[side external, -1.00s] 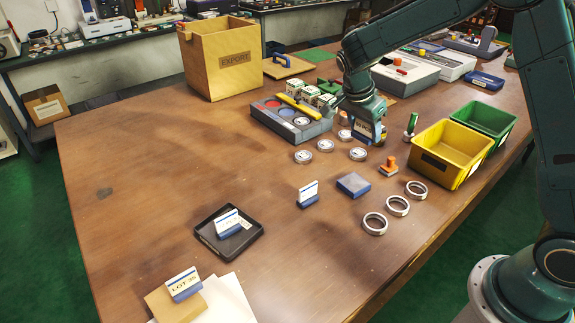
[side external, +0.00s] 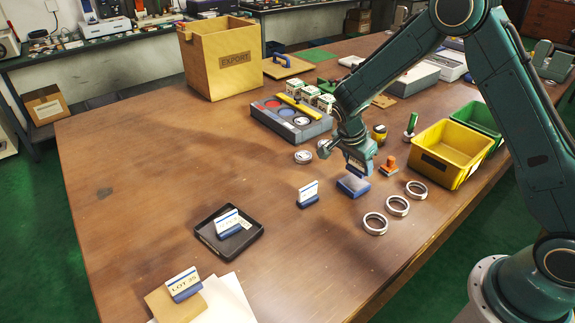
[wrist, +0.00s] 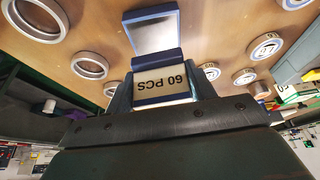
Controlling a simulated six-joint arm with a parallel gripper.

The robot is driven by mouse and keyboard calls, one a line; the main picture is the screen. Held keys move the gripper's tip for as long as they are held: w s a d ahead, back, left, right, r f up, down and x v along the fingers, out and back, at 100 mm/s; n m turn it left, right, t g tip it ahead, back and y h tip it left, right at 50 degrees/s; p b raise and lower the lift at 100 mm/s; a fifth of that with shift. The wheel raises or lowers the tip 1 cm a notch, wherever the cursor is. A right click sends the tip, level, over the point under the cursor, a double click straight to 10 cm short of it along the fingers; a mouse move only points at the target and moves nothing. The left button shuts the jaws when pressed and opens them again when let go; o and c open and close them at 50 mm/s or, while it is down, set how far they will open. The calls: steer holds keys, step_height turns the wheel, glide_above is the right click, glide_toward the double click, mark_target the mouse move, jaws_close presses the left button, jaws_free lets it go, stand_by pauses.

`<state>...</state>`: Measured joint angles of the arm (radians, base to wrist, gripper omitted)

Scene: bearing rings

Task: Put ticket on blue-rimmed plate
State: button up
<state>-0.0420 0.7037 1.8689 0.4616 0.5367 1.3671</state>
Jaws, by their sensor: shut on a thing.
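My gripper (side external: 360,160) is shut on a white ticket with a blue edge (side external: 354,169). In the wrist view, the ticket (wrist: 163,84), printed "60 PCS", is between the two fingers of my gripper (wrist: 163,92). The blue-rimmed plate (side external: 352,187) lies flat on the table directly below or just in front of the held ticket. In the wrist view the plate (wrist: 152,14) shows a pale, empty middle and a blue rim, just beyond the ticket. I cannot tell whether the ticket touches the plate.
Another small ticket in a blue stand (side external: 308,195) is left of the plate. Several metal rings (side external: 397,205) lie to its right and front, with an orange-handled stamp (side external: 389,166) beside it. A yellow bin (side external: 452,152) is further right.

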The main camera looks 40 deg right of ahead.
mark_target(355, 169)
steer(key=shift+f, duration=1.7)
steer(key=shift+f, duration=0.15)
steer(key=o, duration=1)
steer(key=shift+v, duration=6.15)
